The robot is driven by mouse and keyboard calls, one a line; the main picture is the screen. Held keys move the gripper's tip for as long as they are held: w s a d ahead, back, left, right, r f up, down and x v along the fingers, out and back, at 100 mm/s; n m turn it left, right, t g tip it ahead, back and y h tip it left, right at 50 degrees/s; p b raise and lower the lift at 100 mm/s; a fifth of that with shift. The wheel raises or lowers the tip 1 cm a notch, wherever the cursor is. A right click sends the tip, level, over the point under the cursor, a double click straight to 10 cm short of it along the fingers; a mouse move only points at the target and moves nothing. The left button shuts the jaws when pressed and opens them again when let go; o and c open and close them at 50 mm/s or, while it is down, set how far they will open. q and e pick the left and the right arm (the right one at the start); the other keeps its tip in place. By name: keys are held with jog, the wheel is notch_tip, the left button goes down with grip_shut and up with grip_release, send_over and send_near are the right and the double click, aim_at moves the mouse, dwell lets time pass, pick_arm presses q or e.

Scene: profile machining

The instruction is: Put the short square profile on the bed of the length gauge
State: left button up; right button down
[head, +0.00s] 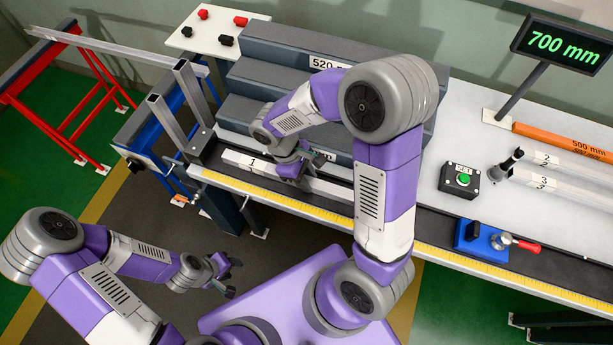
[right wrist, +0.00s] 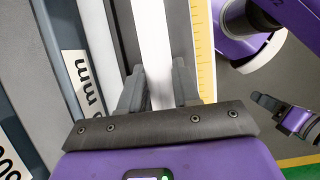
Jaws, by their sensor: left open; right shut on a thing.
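A pale square profile (head: 238,160) marked 1 lies lengthwise along the dark bed (head: 440,245) of the length gauge, behind the yellow scale. Its right part passes behind my right arm. My right gripper (head: 291,170) is shut on it from above. In the right wrist view the profile (right wrist: 155,45) runs between the two fingers, with dark bed on both sides; whether it fully rests on the bed I cannot tell. My left gripper (head: 224,276) is open and empty, in front of the bench and well below it in the picture.
Grey steps (head: 270,85) stand behind the bed. A dark end block (head: 203,148) is at the bed's left end. A blue clamp (head: 482,242) with a red handle is at right. A display (head: 563,48) reads 700 mm. An orange profile (head: 560,140) and profiles 2 and 3 lie at right.

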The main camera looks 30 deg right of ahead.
jog(key=c, duration=0.8)
grip_release()
jog(key=p+v, duration=0.3)
jog(key=v, duration=0.9)
